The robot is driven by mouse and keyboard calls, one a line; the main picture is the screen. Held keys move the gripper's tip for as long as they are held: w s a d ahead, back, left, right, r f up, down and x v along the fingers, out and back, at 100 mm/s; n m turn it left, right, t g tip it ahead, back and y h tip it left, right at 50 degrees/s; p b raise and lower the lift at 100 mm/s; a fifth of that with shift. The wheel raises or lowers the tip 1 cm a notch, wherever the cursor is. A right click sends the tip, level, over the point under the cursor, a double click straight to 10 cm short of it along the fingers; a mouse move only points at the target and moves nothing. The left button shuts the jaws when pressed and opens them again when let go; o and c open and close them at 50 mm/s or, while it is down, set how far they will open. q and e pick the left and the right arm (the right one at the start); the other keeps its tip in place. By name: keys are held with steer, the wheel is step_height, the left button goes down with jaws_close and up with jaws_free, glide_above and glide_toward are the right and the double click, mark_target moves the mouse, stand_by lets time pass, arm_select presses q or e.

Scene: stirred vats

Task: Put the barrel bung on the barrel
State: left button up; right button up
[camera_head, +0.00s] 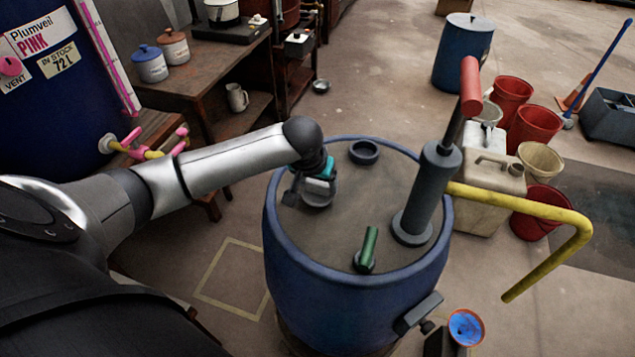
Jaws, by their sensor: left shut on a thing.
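The blue barrel (335,300) stands upright in the middle, with a grey-brown top. A dark round collar (364,152) sits at the far side of its top. My left gripper (316,188) is over the left part of the top, left of and nearer than the collar. It is shut on a small dark grey piece that seems to be the barrel bung (318,199); the fingers partly hide it. I cannot tell whether the piece touches the top. My right gripper is not in view.
A grey hand pump (428,190) with a red handle and yellow spout (530,208) rises from the top's right side. A green-handled fitting (367,250) stands near the front. Red buckets (533,127) and a pale canister (485,205) stand right. A wooden bench (200,85) is behind left.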

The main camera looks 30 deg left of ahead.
arm_select(q)
steer(key=o, duration=1.5)
steer(key=p+v, duration=0.3)
steer(key=v, duration=0.9)
steer(key=shift+p, duration=0.35)
